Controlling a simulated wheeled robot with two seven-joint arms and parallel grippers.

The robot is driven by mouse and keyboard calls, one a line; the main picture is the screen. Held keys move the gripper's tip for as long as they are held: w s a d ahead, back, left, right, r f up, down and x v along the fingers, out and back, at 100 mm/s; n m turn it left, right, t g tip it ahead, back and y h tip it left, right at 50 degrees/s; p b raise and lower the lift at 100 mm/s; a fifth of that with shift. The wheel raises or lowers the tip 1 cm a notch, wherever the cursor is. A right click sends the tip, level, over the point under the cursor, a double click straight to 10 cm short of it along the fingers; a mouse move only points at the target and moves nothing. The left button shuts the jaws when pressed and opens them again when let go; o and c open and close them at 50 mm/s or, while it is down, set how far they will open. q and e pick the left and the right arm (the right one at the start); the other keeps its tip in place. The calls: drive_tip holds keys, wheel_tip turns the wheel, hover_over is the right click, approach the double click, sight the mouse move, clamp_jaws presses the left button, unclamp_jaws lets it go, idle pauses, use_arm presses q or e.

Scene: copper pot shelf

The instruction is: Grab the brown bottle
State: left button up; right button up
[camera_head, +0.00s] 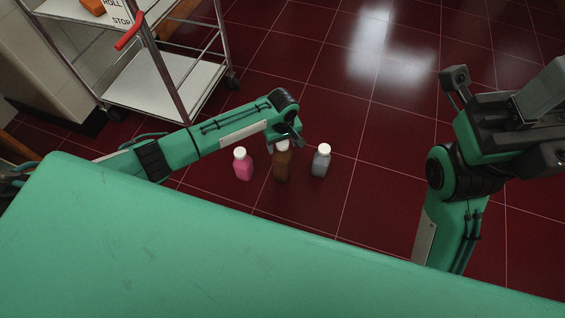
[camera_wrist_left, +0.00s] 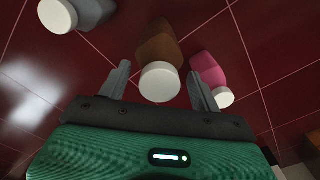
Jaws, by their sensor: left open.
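The brown bottle (camera_head: 282,163) with a white cap stands on the dark red tiled floor, between a pink bottle (camera_head: 243,165) on its left and a grey bottle (camera_head: 321,160) on its right. My left gripper (camera_head: 287,142) is above it and hides part of its cap. In the left wrist view the brown bottle (camera_wrist_left: 160,50) shows between the two open fingers of my left gripper (camera_wrist_left: 160,88), cap towards me. I cannot tell whether the fingers reach down beside the cap. My right gripper (camera_head: 545,125) is at the right edge, its fingers unclear.
In the left wrist view the pink bottle (camera_wrist_left: 208,75) is close by the right finger, and the grey bottle (camera_wrist_left: 78,12) is farther off at upper left. A metal cart (camera_head: 165,80) stands at the upper left of the head view. The floor (camera_head: 375,110) behind the bottles is clear.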

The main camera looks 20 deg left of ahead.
use_arm(q)
clamp_jaws()
